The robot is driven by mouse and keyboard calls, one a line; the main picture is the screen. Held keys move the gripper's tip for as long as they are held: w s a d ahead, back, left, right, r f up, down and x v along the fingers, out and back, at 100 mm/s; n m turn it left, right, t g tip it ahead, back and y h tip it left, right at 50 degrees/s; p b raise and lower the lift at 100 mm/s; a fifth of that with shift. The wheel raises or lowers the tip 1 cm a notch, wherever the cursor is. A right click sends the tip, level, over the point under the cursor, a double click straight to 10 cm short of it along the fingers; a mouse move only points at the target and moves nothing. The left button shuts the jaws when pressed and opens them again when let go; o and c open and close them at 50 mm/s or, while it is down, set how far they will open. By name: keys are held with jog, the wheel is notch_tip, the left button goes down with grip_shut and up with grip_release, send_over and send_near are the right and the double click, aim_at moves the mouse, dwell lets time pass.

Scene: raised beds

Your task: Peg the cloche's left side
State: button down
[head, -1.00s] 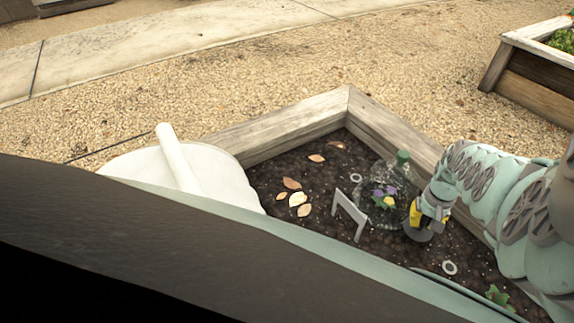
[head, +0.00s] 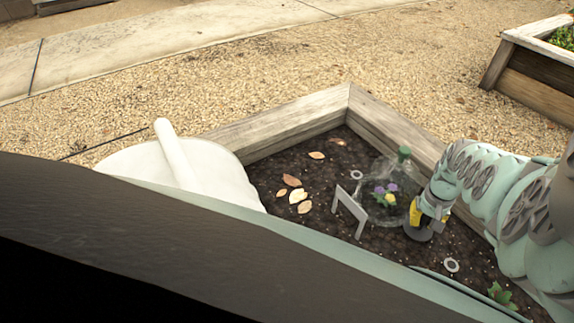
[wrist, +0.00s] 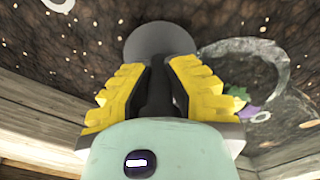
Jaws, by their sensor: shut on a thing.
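The clear cloche (head: 372,207) with a green cap stands on the soil over a purple and yellow flower; part of its rim shows in the wrist view (wrist: 283,62). A grey staple-shaped peg (head: 348,212) stands upright in the soil just left of the cloche, legs down. My gripper (head: 430,212) is right of the cloche, low over the soil. Its yellow fingers, also in the wrist view (wrist: 155,92), are shut on the dark handle of a tool with a round grey disc head (wrist: 160,40). Whether the disc touches the soil I cannot tell.
Pale rings lie on the soil behind the cloche (head: 356,175) and nearer me (head: 452,265). Dry leaves (head: 298,196) lie to the left. A wooden bed frame (head: 285,130) surrounds the soil. A white rounded object (head: 215,175) stands at left. A green plant (head: 502,295) is at lower right.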

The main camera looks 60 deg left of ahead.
jog(key=shift+f+b, duration=0.3)
jog(key=shift+f, duration=0.05)
jog(key=c, duration=1)
grip_release()
jog(key=shift+r, duration=0.15)
jog(key=shift+r, duration=5.9)
jog(key=shift+r, duration=0.1)
